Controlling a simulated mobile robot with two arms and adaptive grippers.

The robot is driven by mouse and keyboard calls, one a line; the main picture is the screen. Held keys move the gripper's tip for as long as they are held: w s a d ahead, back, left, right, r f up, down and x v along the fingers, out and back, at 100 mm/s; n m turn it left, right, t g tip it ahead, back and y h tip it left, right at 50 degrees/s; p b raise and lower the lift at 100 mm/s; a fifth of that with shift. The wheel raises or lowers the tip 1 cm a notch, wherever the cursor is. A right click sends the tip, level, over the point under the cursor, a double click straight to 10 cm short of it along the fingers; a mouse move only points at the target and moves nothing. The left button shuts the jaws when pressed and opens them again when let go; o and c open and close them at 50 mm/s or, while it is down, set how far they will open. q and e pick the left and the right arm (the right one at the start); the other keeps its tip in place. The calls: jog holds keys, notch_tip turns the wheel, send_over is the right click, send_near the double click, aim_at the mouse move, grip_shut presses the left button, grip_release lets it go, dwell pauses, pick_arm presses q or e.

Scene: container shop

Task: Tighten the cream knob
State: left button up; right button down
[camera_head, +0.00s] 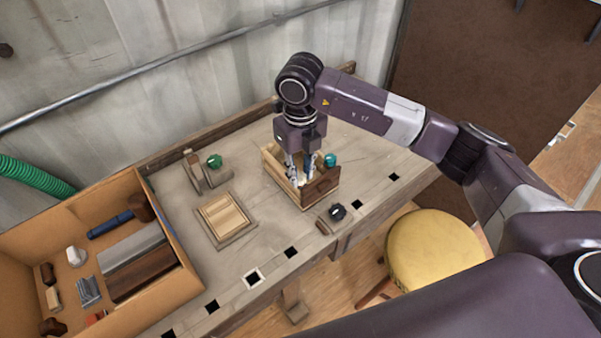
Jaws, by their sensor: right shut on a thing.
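My right gripper (298,178) points down into a small wooden box-like fixture (320,190) on the workbench. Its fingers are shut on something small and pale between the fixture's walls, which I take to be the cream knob. The fingers and walls mostly hide it, so its exact shape and seating cannot be told. My left gripper is not in view.
A teal knob (330,160) is right beside my gripper. A black knob (338,212) sits at the bench's front edge, and a green knob (214,161) at the left. A tool crate (172,228), a framed wooden block (224,219) and a yellow stool (435,250) stand around.

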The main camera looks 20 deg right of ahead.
aim_at(301, 176)
jog(key=shift+w+r, duration=0.1)
dwell(0.4)
jog(key=c, duration=1.7)
grip_release()
notch_tip(301, 176, up, 12)
